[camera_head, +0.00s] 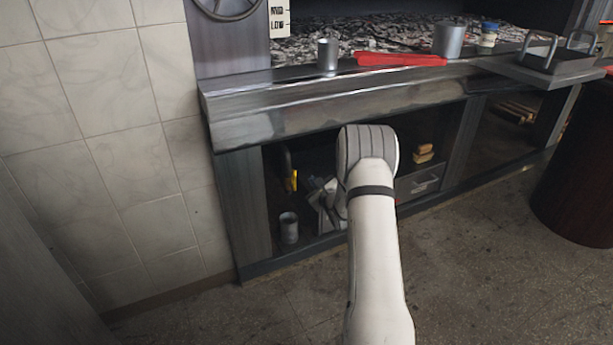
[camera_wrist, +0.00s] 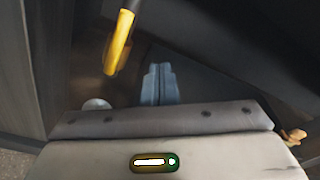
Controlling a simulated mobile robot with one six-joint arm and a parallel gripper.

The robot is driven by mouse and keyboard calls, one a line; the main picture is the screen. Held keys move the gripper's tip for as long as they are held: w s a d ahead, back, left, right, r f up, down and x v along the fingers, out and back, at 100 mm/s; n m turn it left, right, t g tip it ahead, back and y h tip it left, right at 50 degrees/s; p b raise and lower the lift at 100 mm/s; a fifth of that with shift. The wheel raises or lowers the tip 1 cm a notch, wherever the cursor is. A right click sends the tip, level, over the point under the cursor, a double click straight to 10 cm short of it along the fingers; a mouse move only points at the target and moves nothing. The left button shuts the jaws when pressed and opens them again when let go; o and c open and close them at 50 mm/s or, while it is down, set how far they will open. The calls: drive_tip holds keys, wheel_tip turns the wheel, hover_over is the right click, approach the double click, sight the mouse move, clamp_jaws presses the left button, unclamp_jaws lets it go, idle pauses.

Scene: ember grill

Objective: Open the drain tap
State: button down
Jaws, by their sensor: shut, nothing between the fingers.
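The drain tap's yellow handle (camera_head: 294,181) hangs at a dark pipe in the left part of the open lower cabinet. In the wrist view the yellow handle (camera_wrist: 119,42) is large, at the upper left, pointing down and slightly left. My gripper (camera_wrist: 160,70) is shut and empty, its fingers to the right of the handle and apart from it in the picture. In the head view my gripper (camera_head: 322,200) is inside the cabinet opening, right of the handle and partly hidden by my arm.
A metal cup (camera_head: 289,228) stands on the cabinet floor below the handle. A drawer (camera_head: 420,186) and stacked yellowish blocks (camera_head: 424,153) are right of my arm. The metal counter edge (camera_head: 300,104) overhangs the opening. A dark red drum (camera_head: 577,192) stands at the far right.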

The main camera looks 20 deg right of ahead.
drive_tip(key=shift+s+a+p, duration=0.1)
drive_tip(key=shift+s+p, duration=0.5)
drive_tip(key=shift+s, duration=2.2)
drive_tip(key=s+a+r+n+g+y+p, duration=0.3)
drive_tip(key=a+r+n+y+p, duration=0.45)
drive_tip(key=a+r, duration=0.85)
drive_tip(key=s+a+r+n+g+y+p, duration=0.2)
drive_tip(key=s+a+r+n+g+p, duration=0.25)
drive_tip(key=s+r, duration=0.35)
drive_tip(key=s+a+r+n+g+y+p, duration=0.1)
drive_tip(key=s+a+r+n+g+p, duration=0.2)
drive_tip(key=s+a+r+n+p, duration=0.45)
drive_tip(key=s+r+n+g+h+p, duration=0.2)
drive_tip(key=s+r+g, duration=0.1)
drive_tip(key=s+r, duration=0.35)
drive_tip(key=s+d+r+n+h+p, duration=0.4)
drive_tip(key=s+r+p, duration=0.2)
drive_tip(key=s+r, duration=0.1)
drive_tip(key=s+d+r+n+h+p, duration=0.4)
drive_tip(key=s+d+r+h+p, duration=0.1)
drive_tip(key=s+r, duration=0.2)
drive_tip(key=shift+s+r+p, duration=0.3)
drive_tip(key=shift+s+p, duration=0.1)
drive_tip(key=shift+s, duration=0.1)
